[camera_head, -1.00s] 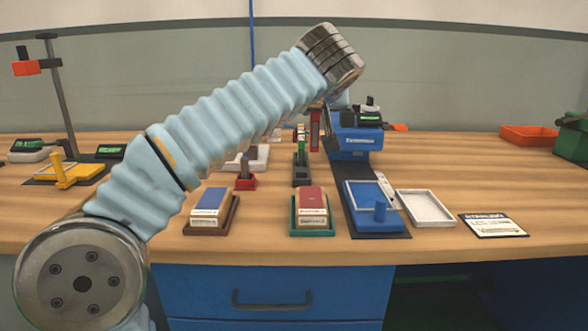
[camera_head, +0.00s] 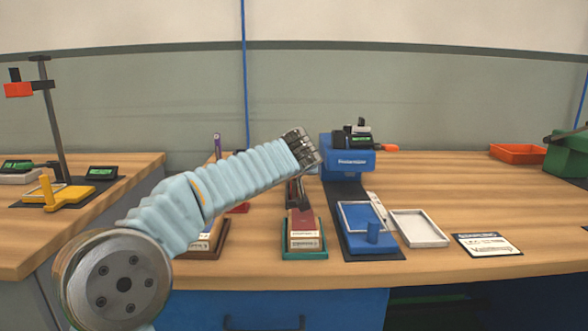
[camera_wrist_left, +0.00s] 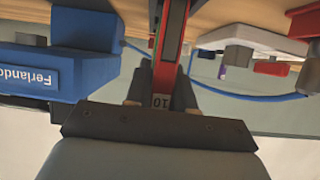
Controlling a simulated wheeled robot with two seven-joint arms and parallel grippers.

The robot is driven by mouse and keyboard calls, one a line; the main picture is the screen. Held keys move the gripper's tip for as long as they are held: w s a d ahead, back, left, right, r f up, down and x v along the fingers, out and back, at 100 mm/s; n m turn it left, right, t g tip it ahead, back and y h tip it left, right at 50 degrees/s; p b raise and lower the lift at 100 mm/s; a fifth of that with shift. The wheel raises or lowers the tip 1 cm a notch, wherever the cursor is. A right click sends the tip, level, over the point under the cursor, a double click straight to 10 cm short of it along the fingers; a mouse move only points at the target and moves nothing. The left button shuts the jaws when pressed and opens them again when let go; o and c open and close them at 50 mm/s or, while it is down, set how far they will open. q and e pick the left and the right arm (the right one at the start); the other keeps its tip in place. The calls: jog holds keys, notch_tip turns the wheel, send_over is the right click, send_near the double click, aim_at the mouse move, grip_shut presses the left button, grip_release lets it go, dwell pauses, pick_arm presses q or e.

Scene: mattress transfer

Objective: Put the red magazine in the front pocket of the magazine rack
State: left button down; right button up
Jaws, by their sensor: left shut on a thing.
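A red-topped block with a white label (camera_head: 304,240) sits in a green tray (camera_head: 304,255) just below the arm's end. I cannot make out the magazine rack or its front pocket clearly. My right gripper is not in view.
A blue machine (camera_head: 347,162) stands behind the arm's end. A blue fixture (camera_head: 372,243), a white tray (camera_head: 419,230) and a printed card (camera_head: 487,246) lie to the right. An orange bin (camera_head: 518,152) is farther back. A gap separates the left table.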

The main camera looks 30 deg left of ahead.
pick_arm(q)
jog(key=shift+f, duration=0.15)
jog(key=c, duration=1)
grip_release()
jog(key=shift+o, duration=0.2)
jog(key=shift+r, duration=0.35)
jog(key=b+v, duration=0.1)
jog(key=v, duration=1.1)
jog(key=shift+f+b, duration=0.2)
jog(key=shift+b, duration=0.1)
jog(key=shift+s, duration=0.1)
